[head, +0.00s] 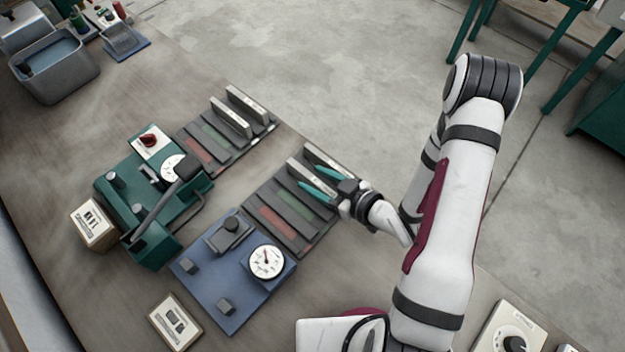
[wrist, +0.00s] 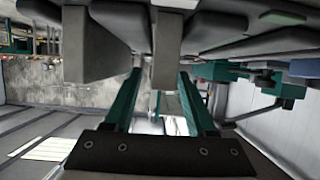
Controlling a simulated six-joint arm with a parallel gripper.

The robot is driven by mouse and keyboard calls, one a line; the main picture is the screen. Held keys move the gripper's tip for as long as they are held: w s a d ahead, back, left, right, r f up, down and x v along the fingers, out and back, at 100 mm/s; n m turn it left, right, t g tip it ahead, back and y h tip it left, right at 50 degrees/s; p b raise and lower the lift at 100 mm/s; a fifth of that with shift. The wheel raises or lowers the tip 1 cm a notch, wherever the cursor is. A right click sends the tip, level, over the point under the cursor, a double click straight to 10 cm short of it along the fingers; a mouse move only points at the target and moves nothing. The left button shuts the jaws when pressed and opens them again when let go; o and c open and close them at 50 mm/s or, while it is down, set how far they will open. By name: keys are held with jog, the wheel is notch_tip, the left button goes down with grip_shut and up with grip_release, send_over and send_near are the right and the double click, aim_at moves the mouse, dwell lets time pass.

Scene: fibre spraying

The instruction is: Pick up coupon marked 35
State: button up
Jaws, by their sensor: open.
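Several flat, pale coupons stand on edge in two slotted grey racks in the head view; their marks are too small to read, so I cannot tell which is 35. In the nearer rack (head: 284,222), one coupon (head: 327,157) stands at the far end, with another (head: 298,169) next to it. My gripper (head: 308,178) is open at this rack, its teal fingers apart on either side of the second coupon. In the wrist view, a grey upright piece (wrist: 167,50) lies between my fingers (wrist: 160,75), and a similar grey block (wrist: 95,48) is outside the left finger.
The farther rack (head: 208,148) holds two more pale coupons (head: 232,117). A green press (head: 120,195) and a blue plate with a dial gauge (head: 267,262) stand left of the nearer rack. A water basin (head: 55,68) is at the far left.

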grip_shut()
dwell(1.4)
